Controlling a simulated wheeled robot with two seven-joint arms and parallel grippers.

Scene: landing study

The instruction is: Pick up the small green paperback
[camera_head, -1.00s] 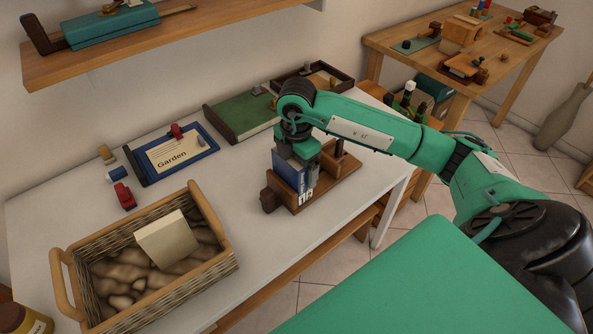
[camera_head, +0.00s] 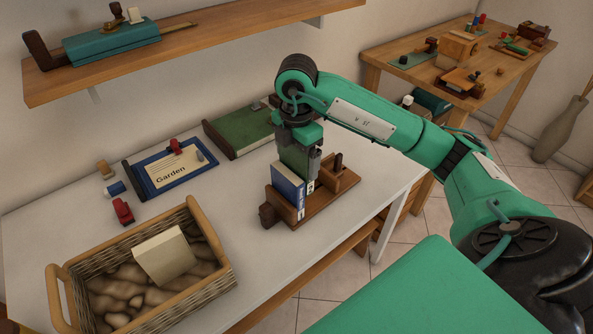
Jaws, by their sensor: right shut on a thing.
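The small green paperback (camera_head: 294,157) is between the fingers of my right gripper (camera_head: 301,152), which is shut on it. It is upright, raised over the wooden book rack (camera_head: 327,203), just behind the blue book. Its lower end is partly hidden by the blue book, so I cannot tell if it is clear of the rack. The blue book (camera_head: 286,187) stands in the rack with a numbered white label on its spine. My left gripper is not in view.
A wicker basket (camera_head: 217,262) holding a cream block (camera_head: 165,256) stands at the front left. A blue "Garden" board (camera_head: 147,188) and a larger green book-like object (camera_head: 236,135) lie behind. A wooden shelf (camera_head: 225,37) hangs above.

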